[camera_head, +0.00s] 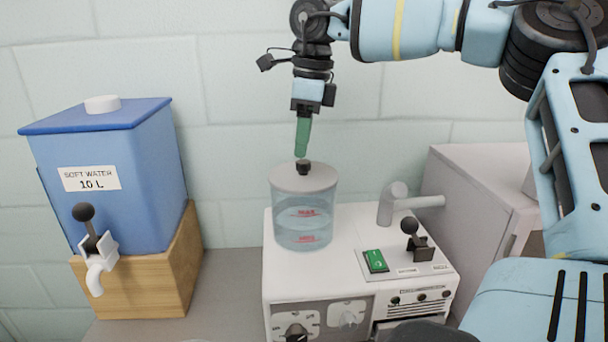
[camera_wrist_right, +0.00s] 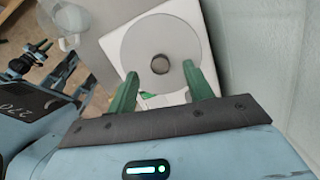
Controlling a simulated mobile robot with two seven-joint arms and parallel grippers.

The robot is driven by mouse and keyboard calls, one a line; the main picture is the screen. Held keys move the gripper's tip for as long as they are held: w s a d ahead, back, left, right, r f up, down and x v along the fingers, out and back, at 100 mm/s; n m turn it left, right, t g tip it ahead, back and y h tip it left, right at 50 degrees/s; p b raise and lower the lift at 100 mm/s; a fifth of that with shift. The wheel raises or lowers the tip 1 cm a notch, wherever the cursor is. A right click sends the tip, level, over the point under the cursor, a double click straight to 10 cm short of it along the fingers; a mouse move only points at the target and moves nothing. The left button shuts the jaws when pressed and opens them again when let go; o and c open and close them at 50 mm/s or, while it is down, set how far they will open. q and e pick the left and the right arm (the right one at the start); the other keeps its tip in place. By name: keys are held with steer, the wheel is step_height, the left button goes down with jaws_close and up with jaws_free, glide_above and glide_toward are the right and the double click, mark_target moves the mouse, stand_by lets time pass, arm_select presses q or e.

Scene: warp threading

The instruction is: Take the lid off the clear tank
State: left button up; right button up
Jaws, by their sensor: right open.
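The clear tank (camera_head: 303,228) stands on the white machine, with red marks on its wall and bluish water inside. Its pale grey round lid (camera_head: 290,181) sits on top, with a black knob (camera_head: 304,168) in the middle. My right gripper (camera_head: 302,152) points down just above the knob, its green fingers seen edge-on. In the right wrist view the lid (camera_wrist_right: 140,35) and knob (camera_wrist_right: 160,64) lie ahead of the open gripper (camera_wrist_right: 160,70). The knob appears between the two fingertips, with a gap on each side. I see no contact. My left gripper is not in the head view.
The white machine (camera_head: 350,262) carries a grey spout (camera_head: 388,204), a green switch (camera_head: 376,261) and a black-knobbed lever (camera_head: 412,232) right of the tank. A blue soft water container (camera_head: 140,150) on a wooden stand (camera_head: 170,285) is left. A tiled wall is close behind.

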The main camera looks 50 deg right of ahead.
mark_target(303, 161)
step_height(303, 161, down, 3)
steer(key=shift+s+f+p, duration=0.1)
steer(key=shift+f+p, duration=0.05)
steer(key=shift+p, duration=0.15)
steer(key=shift+f, duration=0.25)
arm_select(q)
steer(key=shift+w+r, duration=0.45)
arm_select(e)
steer(key=shift+c, duration=0.2)
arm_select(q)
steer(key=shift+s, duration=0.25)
arm_select(e)
steer(key=c, duration=1)
steer(key=shift+r, duration=0.15)
steer(key=shift+c, duration=0.2)
